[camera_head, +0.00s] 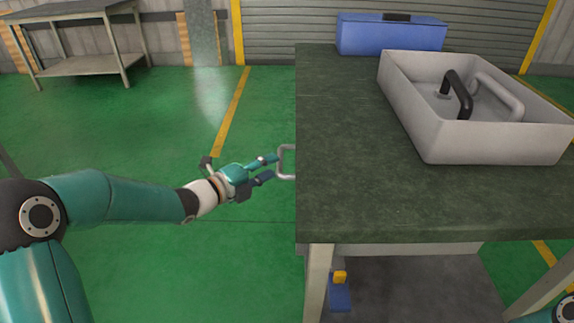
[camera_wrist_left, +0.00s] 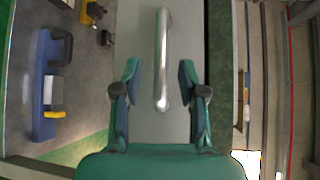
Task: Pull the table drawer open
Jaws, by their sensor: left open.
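The table (camera_head: 400,200) has a dark green top. Its drawer handle (camera_head: 285,162) is a pale metal bar sticking out past the table's left edge. In the left wrist view the handle (camera_wrist_left: 162,60) runs up the picture against the grey drawer front (camera_wrist_left: 195,40). My left gripper (camera_head: 270,167) is open beside the table's left edge, its fingertips close to the handle. In the left wrist view the open fingers (camera_wrist_left: 160,85) stand on either side of the handle's near end. Contact is not visible. The drawer's opening is not visible. My right gripper is not in view.
A grey bin (camera_head: 495,142) with a black and a grey handle piece stands on the table. A blue toolbox (camera_head: 390,36) is behind it. A blue and yellow object (camera_head: 340,295) is under the table. Green floor left of the table is clear.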

